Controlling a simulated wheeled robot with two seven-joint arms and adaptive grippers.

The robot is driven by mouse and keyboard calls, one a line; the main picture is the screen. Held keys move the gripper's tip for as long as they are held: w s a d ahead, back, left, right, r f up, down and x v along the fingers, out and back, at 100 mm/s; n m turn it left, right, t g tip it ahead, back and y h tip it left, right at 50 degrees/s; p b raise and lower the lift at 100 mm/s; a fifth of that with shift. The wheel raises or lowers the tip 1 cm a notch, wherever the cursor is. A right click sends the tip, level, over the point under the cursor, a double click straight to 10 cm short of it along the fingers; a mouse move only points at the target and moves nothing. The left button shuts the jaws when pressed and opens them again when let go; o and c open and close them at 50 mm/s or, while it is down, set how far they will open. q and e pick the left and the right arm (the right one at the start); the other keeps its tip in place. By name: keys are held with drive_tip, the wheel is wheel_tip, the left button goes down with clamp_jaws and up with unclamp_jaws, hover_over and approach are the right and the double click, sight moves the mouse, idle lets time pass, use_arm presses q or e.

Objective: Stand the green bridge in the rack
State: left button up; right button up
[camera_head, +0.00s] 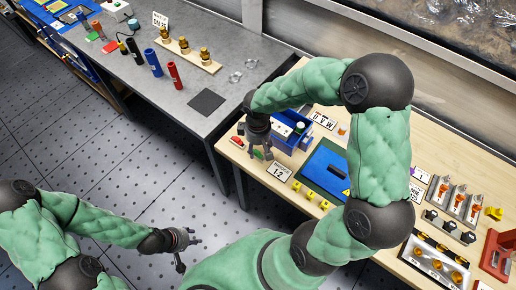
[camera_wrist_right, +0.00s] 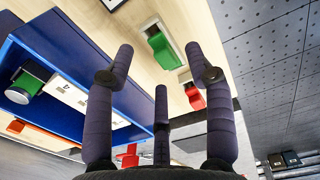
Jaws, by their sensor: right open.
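A green block, likely the green bridge (camera_wrist_right: 163,50), shows in the right wrist view on the pale wooden table, against a small pale piece. It also shows in the head view (camera_head: 258,155), just below my right gripper. My right gripper (camera_head: 262,145) is open and empty, its fingers pointing down over the table edge; in the wrist view (camera_wrist_right: 160,75) the green block lies beyond and between the spread fingertips, apart from them. My left gripper (camera_head: 188,246) is open and empty above the floor. I cannot tell which thing is the rack.
A red block (camera_wrist_right: 195,98) lies near the green one. A blue box (camera_head: 292,131) with a green round part stands close by the right gripper. A blue panel (camera_head: 325,171), yellow pieces (camera_head: 311,195) and a "1-2" sign (camera_head: 279,172) lie nearby. A grey bench (camera_head: 150,100) stands left.

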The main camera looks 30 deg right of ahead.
sight(258, 151)
wheel_tip(258, 151, up, 10)
drive_tip(key=shift+r, duration=0.15)
idle(0.4)
